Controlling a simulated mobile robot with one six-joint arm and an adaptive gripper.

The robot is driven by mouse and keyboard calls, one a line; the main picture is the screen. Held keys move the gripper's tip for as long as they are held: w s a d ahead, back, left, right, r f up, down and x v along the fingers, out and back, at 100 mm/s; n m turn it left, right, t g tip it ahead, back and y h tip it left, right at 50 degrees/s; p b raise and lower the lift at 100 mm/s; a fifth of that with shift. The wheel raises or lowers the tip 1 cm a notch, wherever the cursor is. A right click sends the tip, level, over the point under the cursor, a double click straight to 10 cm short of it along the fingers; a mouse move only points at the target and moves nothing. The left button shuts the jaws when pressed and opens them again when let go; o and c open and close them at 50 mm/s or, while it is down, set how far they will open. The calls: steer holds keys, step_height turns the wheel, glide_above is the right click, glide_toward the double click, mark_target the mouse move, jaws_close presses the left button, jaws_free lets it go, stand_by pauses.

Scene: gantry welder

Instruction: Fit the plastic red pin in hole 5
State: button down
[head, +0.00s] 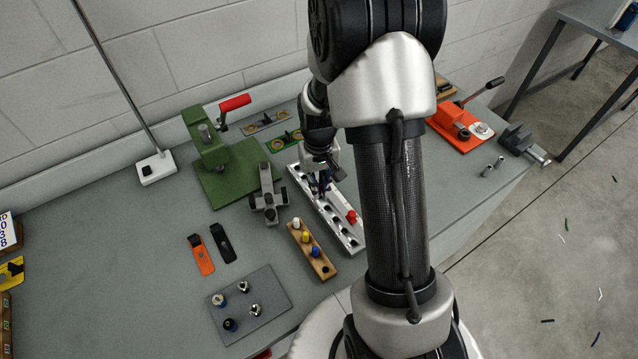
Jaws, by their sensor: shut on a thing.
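My gripper (322,186) points down over the pale rail (352,243) with a row of dark holes. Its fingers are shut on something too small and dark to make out. A red piece (351,216) sits on the rail, to the right of and nearer than the fingertips, apart from them. I cannot tell whether it is the plastic red pin. Hole numbers cannot be read, and my arm hides part of the rail's right side. A wooden block (325,270) in front holds a white pin (298,223), a yellow pin (302,236) and a blue pin (315,251).
A grey metal fixture (268,196) stands close left of the rail. A green press (215,155) with a red handle is behind it. A grey plate (270,318) with several metal pins lies front left. An orange tool (450,125) is at right.

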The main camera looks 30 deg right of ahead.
steer(key=shift+f+b, duration=0.65)
steer(key=shift+f, duration=0.35)
steer(key=c, duration=1.6)
jaws_free()
steer(key=shift+r, duration=0.1)
step_height(320, 180, up, 12)
steer(key=shift+f, duration=0.1)
